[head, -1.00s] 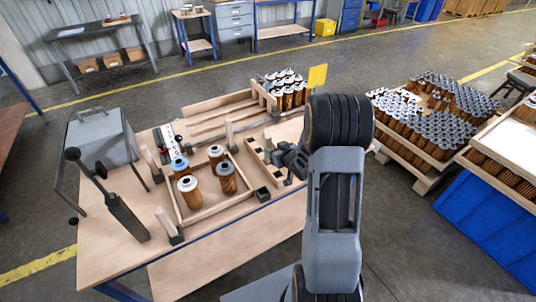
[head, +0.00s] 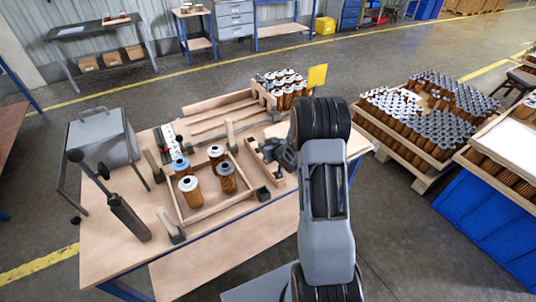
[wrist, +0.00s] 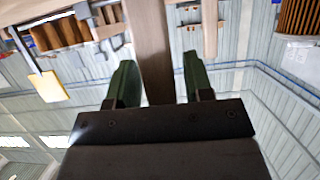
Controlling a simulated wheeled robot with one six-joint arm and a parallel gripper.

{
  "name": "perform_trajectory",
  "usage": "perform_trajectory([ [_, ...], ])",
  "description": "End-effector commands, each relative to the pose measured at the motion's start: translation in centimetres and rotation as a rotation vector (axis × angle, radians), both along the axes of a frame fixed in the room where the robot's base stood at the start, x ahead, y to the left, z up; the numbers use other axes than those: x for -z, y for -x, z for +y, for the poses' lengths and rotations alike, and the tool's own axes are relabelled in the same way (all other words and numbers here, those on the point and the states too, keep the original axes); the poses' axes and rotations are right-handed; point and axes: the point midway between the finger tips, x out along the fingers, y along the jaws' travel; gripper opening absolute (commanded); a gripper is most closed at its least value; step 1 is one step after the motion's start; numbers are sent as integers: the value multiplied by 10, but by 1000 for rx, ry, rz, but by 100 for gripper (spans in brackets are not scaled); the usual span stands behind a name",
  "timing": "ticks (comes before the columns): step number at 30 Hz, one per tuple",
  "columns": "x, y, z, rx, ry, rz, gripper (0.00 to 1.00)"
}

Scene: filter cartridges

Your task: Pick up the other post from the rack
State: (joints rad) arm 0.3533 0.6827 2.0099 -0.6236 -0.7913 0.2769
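In the wrist view a plain wooden post (wrist: 152,45) runs between the two green fingertips of my gripper (wrist: 157,82). The left finger lies close beside the post, and a narrow gap shows at the right finger, so my gripper looks open around it. In the head view my gripper (head: 271,150) is at the wooden rack (head: 278,181), at the right of the bench. My gripper and arm hide part of the rack, and the post in it cannot be made out there.
A wooden tray frame (head: 215,209) holds several filter cartridges (head: 190,190). Posts stand in dark sockets at its corners, such as the front-left post (head: 168,222). The front-right socket (head: 262,194) shows no post. A black-handled lever (head: 128,215) and grey box (head: 103,145) stand left.

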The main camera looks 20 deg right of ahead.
Motion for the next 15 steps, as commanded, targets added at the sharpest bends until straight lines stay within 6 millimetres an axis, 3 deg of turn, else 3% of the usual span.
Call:
perform_trajectory([
  [13,0,0,0,0,0,0,4],
  [15,0,0,0,0,0,0,3],
])
